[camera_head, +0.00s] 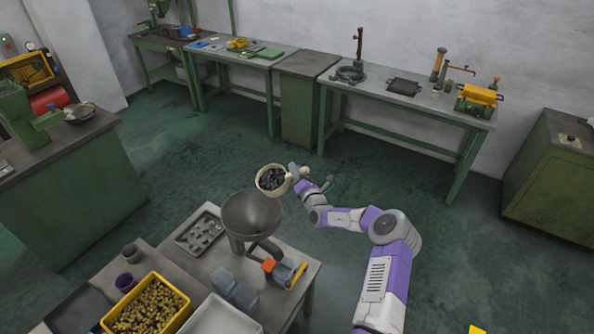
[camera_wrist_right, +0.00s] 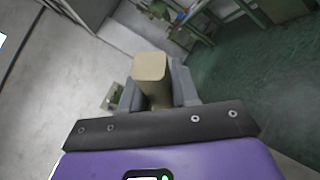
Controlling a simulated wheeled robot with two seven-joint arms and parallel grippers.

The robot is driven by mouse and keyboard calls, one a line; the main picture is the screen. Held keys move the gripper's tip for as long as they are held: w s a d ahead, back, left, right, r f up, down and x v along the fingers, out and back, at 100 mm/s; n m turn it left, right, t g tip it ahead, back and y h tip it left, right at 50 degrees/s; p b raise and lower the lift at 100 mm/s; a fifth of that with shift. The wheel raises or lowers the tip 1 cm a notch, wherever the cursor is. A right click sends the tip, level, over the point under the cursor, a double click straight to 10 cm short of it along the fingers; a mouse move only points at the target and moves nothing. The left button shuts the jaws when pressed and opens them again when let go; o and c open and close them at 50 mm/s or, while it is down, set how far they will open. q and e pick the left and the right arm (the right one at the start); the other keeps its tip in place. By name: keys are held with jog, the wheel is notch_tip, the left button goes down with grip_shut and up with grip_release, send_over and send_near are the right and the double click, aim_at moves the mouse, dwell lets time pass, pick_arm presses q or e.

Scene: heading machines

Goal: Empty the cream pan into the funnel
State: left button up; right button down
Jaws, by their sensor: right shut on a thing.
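The cream pan (camera_head: 259,187) is a small round pan holding dark pieces. It is in the air just above and behind the right rim of the funnel (camera_head: 251,214), a grey bowl-shaped hopper on the near table. The dark contents show inside the pan, so it is at most partly tilted. My right gripper (camera_head: 294,174) is shut on the pan's handle, and the wrist view shows the cream handle (camera_wrist_right: 149,68) between the fingers. The funnel's inside looks empty from here. My left gripper is not in view.
Green benches (camera_head: 395,95) line the back wall. Open green floor lies between.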

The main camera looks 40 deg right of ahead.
jog(key=a+r+n+t+y+b, duration=0.3)
jog(key=a+n+y, duration=0.3)
jog(key=a+n, duration=0.7)
jog(key=shift+s+a+n, duration=0.2)
jog(key=shift+s+n, duration=0.1)
jog(key=shift+n, duration=1.8)
jog(key=shift+f, duration=0.15)
